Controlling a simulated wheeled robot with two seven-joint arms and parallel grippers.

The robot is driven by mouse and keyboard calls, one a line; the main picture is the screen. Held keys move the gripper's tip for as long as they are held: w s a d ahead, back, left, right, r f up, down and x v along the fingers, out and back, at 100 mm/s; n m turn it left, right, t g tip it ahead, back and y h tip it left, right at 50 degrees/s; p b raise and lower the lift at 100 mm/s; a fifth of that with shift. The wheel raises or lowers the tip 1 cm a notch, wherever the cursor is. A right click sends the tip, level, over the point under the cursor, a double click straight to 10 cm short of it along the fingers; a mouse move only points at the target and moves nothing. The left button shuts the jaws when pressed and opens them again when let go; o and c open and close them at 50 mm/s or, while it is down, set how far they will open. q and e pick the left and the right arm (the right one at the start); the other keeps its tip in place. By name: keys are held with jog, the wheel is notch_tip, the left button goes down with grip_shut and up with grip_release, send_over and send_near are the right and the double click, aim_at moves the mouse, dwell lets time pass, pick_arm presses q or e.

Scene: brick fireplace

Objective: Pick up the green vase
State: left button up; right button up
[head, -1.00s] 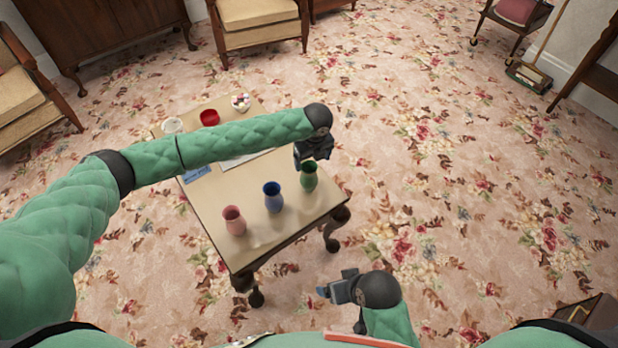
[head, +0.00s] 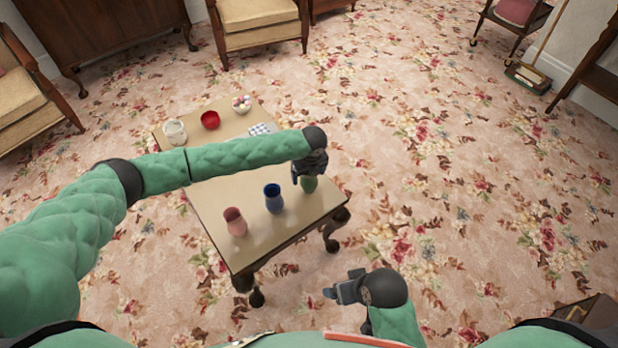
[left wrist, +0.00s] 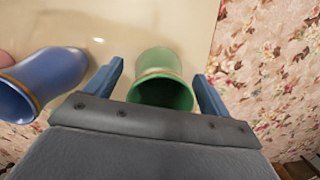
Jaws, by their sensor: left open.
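The green vase (head: 309,185) stands upright near the right edge of the low wooden table (head: 262,236). My left gripper (head: 309,178) is over it and hides its upper part in the head view. In the left wrist view, the green vase (left wrist: 161,84) lies between the two blue fingers of the open left gripper (left wrist: 159,88), with space on both sides. I cannot tell whether a finger touches it. My right gripper (head: 331,293) is away from the table, in front of it; its jaw gap is not clear.
A blue vase (head: 273,199) stands just left of the green one, and a pink vase (head: 235,222) further left. A red bowl (head: 210,120), a glass jar (head: 174,132) and a bowl of small balls (head: 242,104) stand at the table's far end. Carpet lies open to the right.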

pick_arm(q)
jog(key=c, duration=1.2)
jog(key=shift+r, duration=0.1)
